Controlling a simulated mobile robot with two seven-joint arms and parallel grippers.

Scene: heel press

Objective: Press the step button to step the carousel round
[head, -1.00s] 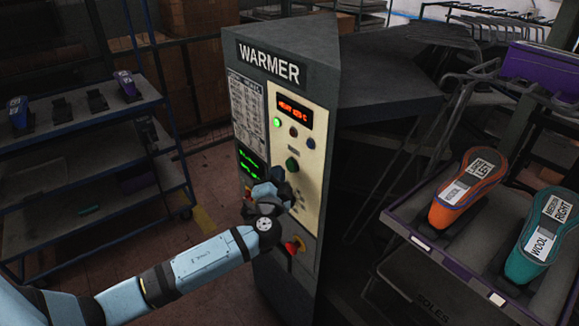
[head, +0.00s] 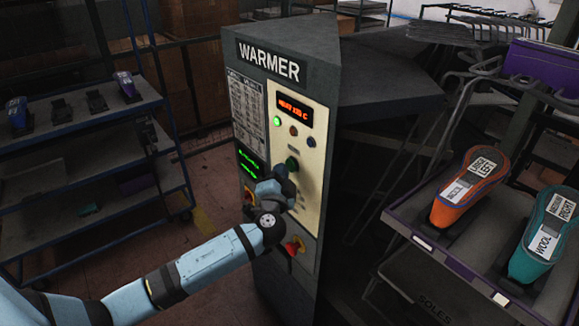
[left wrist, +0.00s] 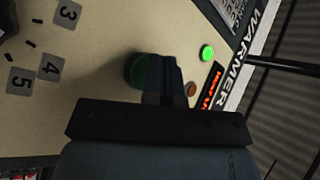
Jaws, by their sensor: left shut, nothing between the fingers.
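The warmer (head: 270,69) is a dark cabinet with a cream control panel. A dark green round button (head: 292,164), likely the step button, sits mid-panel. My left gripper (head: 283,178) is shut and empty, its tips in front of the panel just below and beside that button. In the left wrist view the fingers (left wrist: 164,70) overlap the right side of the green button (left wrist: 136,71). I cannot tell whether they touch it. My right gripper is not in view.
A lit green lamp (head: 276,121) and red display (head: 295,107) are above the button. A red knob (head: 295,245) is below, near my forearm. A dial with number plates (left wrist: 53,67) shows in the wrist view. A rack at right holds an orange (head: 470,188) and a teal boot form (head: 545,235).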

